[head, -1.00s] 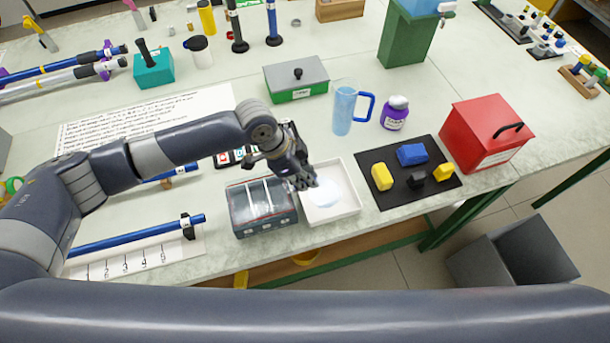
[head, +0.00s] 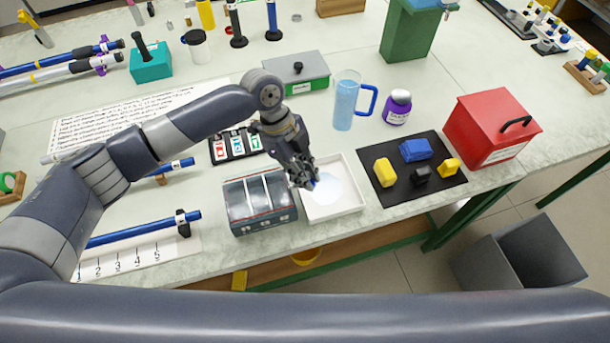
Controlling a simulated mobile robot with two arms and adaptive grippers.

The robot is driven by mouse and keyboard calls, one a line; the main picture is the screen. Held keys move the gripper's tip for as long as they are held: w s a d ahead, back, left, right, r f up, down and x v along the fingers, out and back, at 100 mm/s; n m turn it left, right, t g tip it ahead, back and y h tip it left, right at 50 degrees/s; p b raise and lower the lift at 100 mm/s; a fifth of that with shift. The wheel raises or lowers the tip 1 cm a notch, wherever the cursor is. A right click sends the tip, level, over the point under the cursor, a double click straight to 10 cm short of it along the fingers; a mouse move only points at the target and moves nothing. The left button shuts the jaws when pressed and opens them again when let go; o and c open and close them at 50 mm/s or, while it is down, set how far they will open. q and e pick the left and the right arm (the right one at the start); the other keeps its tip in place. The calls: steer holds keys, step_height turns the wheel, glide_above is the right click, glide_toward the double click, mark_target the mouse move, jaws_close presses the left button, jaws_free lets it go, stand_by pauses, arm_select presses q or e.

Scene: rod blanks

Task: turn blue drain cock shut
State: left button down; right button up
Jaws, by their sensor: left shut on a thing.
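My left gripper (head: 305,180) reaches in from the left, pointing down over the left side of a white tray (head: 347,208). Its fingers are shut on a small blue piece (head: 316,180) at the fingertips. This is probably the blue drain cock, but the fingers cover most of it, so its shape and turn angle cannot be told. A pale, round, wet-looking patch (head: 334,189) lies in the tray just beyond the fingertips. My right gripper is not in view.
A grey box (head: 260,228) with clear lid panels stands against the tray's left side. A black mat (head: 398,193) with yellow, blue and black blocks lies to the right. A blue jug (head: 345,105) and purple bottle (head: 397,110) stand behind; a red box (head: 490,130) stands farther right.

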arm_select(q)
steer(key=m+g+y+b, duration=0.1)
steer(key=m+b, duration=0.1)
steer(key=m, duration=0.2)
steer(key=shift+s+m, duration=0.15)
steer(key=shift+m, duration=0.15)
steer(key=shift+a+m+g+y+b, duration=0.2)
steer(key=shift+m+y+b, duration=0.25)
steer(key=shift+m, duration=0.35)
steer(key=shift+a+m+g+y+b, duration=0.1)
steer(key=shift+m+g+y+b, duration=0.15)
steer(key=shift+m+b, duration=0.4)
steer(key=shift+r+m, duration=0.1)
steer(key=shift+m, duration=0.25)
steer(key=c, duration=1.6)
jaws_free()
steer(key=shift+s, duration=0.1)
steer(key=d+v, duration=0.1)
steer(key=v, duration=0.7)
steer(key=shift+a, duration=0.4)
